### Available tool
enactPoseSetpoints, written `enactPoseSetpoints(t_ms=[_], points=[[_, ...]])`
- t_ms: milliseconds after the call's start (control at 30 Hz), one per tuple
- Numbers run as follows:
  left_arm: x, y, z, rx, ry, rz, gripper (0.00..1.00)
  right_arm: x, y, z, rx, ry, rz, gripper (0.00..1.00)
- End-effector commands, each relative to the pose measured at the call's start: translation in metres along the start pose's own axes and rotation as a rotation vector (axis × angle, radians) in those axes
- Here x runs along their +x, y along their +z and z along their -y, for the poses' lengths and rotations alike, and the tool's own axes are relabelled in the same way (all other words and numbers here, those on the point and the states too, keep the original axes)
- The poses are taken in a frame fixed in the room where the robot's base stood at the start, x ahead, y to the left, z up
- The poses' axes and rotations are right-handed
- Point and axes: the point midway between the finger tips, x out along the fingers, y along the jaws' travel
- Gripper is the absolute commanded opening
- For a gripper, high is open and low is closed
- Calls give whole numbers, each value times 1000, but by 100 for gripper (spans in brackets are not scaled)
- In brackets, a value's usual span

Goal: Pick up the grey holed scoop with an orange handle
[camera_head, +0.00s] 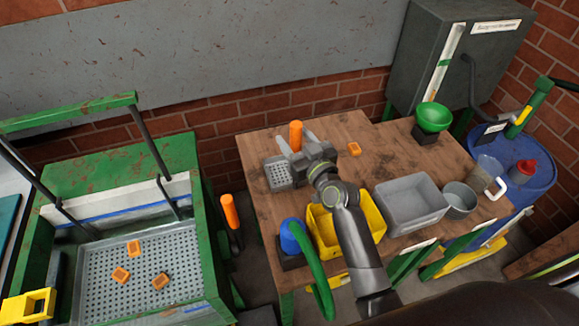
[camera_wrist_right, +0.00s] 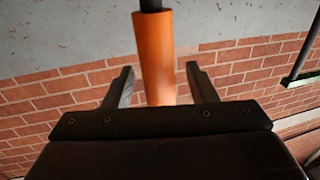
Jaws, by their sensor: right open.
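The grey holed scoop (camera_head: 278,174) rests on the wooden table, near its back left part. Its orange handle (camera_head: 295,133) stands upright. My right gripper (camera_head: 297,141) is at the handle with its fingers open, one on each side. In the right wrist view the orange handle (camera_wrist_right: 154,55) rises between the two spread fingers of the right gripper (camera_wrist_right: 160,72), with visible gaps on both sides. Part of the scoop is hidden behind my gripper. My left gripper is not in view.
Another orange handle (camera_head: 230,212) stands beside the green machine (camera_head: 125,162). A brick wall is behind.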

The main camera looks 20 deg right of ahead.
Motion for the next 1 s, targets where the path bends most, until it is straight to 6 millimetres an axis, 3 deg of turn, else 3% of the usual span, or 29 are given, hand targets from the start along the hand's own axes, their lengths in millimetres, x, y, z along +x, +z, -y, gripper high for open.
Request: enactPoseSetpoints(t_ms=[200, 467, 833, 1000], points=[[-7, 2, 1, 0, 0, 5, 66, 18, -1, 0, 0, 0, 0, 52], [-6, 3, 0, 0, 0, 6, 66, 19, -1, 0, -1, 1, -1, 52], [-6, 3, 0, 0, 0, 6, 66, 19, 0, 0, -1, 1, 0, 5], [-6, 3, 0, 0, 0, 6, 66, 19, -2, 0, -1, 1, -3, 4]])
